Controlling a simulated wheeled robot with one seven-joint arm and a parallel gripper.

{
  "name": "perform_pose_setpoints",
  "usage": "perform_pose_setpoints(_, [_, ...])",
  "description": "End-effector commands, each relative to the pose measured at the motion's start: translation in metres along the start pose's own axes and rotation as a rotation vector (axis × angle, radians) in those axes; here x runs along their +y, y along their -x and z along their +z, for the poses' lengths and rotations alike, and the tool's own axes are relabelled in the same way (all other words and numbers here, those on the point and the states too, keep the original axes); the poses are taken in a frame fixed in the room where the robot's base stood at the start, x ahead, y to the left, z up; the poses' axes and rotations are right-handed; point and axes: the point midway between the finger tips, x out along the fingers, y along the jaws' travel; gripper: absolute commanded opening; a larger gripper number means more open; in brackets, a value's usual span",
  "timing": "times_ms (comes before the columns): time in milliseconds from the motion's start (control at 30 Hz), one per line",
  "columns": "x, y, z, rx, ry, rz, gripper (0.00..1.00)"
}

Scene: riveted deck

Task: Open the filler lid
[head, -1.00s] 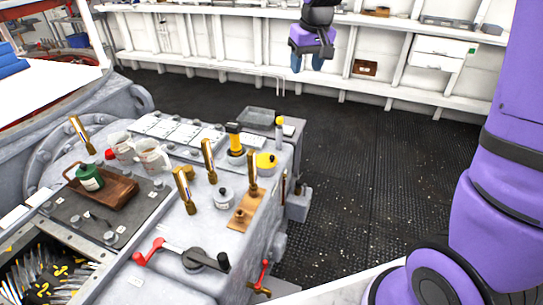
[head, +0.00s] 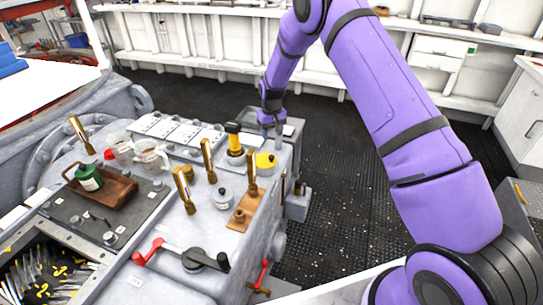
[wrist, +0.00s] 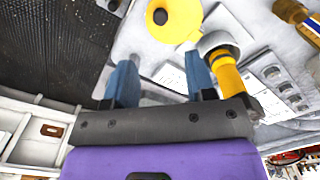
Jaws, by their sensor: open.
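A round yellow lid (head: 265,160), which looks like the filler lid, sits flat on the right edge of the grey machine top. In the wrist view the yellow lid (wrist: 185,20) lies at the top edge, partly cut off, with a dark round spot on it. My gripper (head: 269,125) is above the machine's far right corner, just behind the lid. Its two blue fingers (wrist: 160,75) are apart with nothing between them, and the lid is beyond their tips, not touched.
A yellow and black upright fitting (head: 235,143) stands left of the lid, and close by my right finger in the wrist view (wrist: 228,76). Several brass handles (head: 208,160) rise from the machine (head: 222,240). A grey tray (head: 258,113) lies behind. Dark floor is free to the right.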

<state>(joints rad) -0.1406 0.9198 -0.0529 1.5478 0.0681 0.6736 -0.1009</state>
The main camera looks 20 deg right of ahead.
Motion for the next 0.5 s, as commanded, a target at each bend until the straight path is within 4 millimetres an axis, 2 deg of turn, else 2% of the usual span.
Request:
perform_pose_setpoints(267, [-0.001, -0.029, -0.001, -0.005, 0.001, 0.0, 0.51])
perform_pose_setpoints(500, [0.0, -0.072, -0.001, -0.004, 0.001, 0.0, 0.51])
